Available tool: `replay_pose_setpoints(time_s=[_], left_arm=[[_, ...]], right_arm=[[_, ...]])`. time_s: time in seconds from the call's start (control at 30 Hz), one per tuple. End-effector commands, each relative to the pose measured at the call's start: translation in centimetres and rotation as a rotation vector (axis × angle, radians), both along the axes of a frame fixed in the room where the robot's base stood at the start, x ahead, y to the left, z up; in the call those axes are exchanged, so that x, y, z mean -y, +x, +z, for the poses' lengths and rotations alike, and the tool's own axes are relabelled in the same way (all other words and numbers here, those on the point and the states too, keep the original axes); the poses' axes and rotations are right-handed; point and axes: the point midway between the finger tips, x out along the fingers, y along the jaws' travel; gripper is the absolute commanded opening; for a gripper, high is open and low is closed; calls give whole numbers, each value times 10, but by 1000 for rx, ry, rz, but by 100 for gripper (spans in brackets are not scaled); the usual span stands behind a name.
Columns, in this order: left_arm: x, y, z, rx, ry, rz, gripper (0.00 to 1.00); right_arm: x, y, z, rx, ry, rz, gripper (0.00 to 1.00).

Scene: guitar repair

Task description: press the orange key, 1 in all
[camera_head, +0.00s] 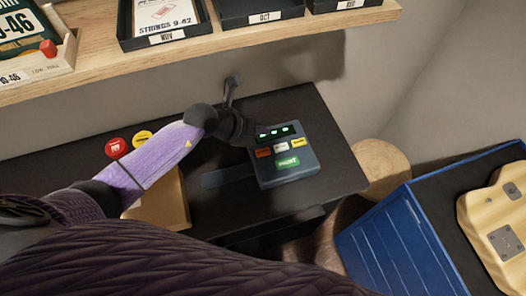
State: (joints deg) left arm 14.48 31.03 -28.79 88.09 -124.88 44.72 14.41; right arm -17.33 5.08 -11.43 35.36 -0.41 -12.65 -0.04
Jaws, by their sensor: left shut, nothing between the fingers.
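A dark grey key box (292,173) sits on the black bench top. It has a small display with green lit marks (279,131) along its far side. Below the display is a row of an orange key (264,153), a white key (281,148) and a yellow key (298,142). A larger green key (287,162) is nearer me. My left gripper (250,133) is shut and empty, at the box's far left edge, close to the orange key. I cannot tell whether it touches the box. My right gripper is not in view.
The black bench top (325,140) is bare right of the box. A red round button (116,147) and a yellow one (142,138) are at left. A wooden shelf (205,47) with labelled trays hangs above. A blue cabinet (395,245) stands at right, with a guitar body (500,225) on it.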

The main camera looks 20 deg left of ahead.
Motion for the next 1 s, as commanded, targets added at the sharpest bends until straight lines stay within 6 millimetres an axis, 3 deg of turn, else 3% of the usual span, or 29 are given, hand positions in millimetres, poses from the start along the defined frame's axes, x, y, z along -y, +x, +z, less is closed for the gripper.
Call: replay_pose_setpoints(time_s=[0.03, 0.3, 0.43, 1.0], left_arm=[[0, 0, -12, -1, 0, 0, 0], [0, 0, -53, -2, 0, 1, 0], [0, 0, -68, -2, 1, 0, 0], [0, 0, -73, -1, 0, -1, 0]], right_arm=[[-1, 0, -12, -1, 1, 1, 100], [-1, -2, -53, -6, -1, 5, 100], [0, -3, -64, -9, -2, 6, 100], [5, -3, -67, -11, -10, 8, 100]])
